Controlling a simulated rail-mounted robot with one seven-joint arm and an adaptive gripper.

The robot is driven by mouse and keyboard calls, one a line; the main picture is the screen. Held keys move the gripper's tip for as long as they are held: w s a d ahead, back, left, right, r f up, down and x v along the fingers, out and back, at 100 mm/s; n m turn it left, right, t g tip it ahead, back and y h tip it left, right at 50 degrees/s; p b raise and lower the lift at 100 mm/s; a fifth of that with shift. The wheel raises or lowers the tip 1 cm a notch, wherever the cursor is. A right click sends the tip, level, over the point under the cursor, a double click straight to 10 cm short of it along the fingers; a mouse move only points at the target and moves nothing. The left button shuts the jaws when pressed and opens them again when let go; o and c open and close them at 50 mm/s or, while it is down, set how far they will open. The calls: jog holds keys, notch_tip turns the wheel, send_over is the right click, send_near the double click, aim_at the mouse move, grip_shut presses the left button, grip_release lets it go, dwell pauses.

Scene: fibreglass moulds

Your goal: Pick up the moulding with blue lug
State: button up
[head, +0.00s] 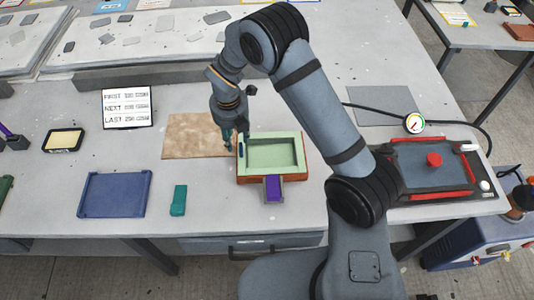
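A pale green, tray-shaped moulding (293,141) sits in an orange-brown mould (254,180) at the middle of the table. A small dark blue lug (241,149) shows at the left side of its rim. My gripper (232,142) points down at the moulding's left rear corner, close to the lug. Its fingers are small and partly overlap in this view. I cannot tell whether they are open or shut, or whether they touch the moulding.
A purple block (273,188) sits at the mould's front. A brown mat (190,135) lies behind left. A teal block (179,200) and blue tray (114,194) lie to the left, near a sign (127,108). A red-edged station with a gauge (414,123) stands right.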

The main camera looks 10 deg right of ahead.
jog(key=shift+d+f, duration=0.15)
jog(key=shift+f, duration=0.35)
jog(key=f, duration=0.1)
jog(key=f+p, duration=0.1)
jog(key=f, duration=0.1)
jog(key=f+p, duration=0.1)
jog(key=shift+d+f, duration=0.3)
jog(key=shift+f, duration=0.1)
jog(key=shift+c, duration=0.9)
jog(key=c, duration=0.7)
grip_shut()
